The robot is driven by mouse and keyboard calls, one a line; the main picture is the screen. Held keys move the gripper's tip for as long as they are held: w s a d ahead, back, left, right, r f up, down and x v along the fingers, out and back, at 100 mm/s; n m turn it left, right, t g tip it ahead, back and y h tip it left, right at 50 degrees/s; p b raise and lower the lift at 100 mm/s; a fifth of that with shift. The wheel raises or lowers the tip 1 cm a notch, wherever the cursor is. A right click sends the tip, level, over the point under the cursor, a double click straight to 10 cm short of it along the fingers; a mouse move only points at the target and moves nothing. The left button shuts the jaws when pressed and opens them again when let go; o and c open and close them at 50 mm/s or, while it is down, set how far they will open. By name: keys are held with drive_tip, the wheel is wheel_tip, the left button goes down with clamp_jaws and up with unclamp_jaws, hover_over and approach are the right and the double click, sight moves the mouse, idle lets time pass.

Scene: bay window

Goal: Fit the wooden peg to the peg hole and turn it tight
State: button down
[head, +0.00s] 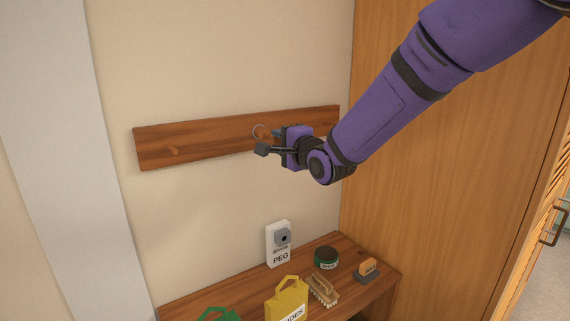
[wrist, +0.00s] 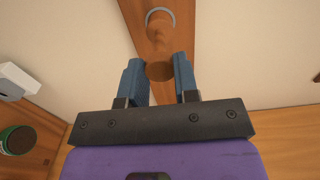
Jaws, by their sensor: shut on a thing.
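The wooden peg (wrist: 160,70) is a brown cylinder held between the blue fingertips of my gripper (wrist: 160,80). In the head view my gripper (head: 277,133) is up against the wooden wall board (head: 215,137). A grey ring (head: 259,131) shows on the board just left of the fingers. In the wrist view the grey ring (wrist: 161,11) lies beyond the fingertips, with round wood showing inside it. I cannot tell whether the peg's far end is inside the hole, as the fingers and similar wood colours hide the joint.
A wooden panel (head: 440,180) stands at right.

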drive_tip(key=shift+w, duration=0.1)
idle(0.7)
drive_tip(key=m, duration=0.6)
drive_tip(key=shift+r, duration=0.1)
drive_tip(key=m, duration=0.6)
idle(0.3)
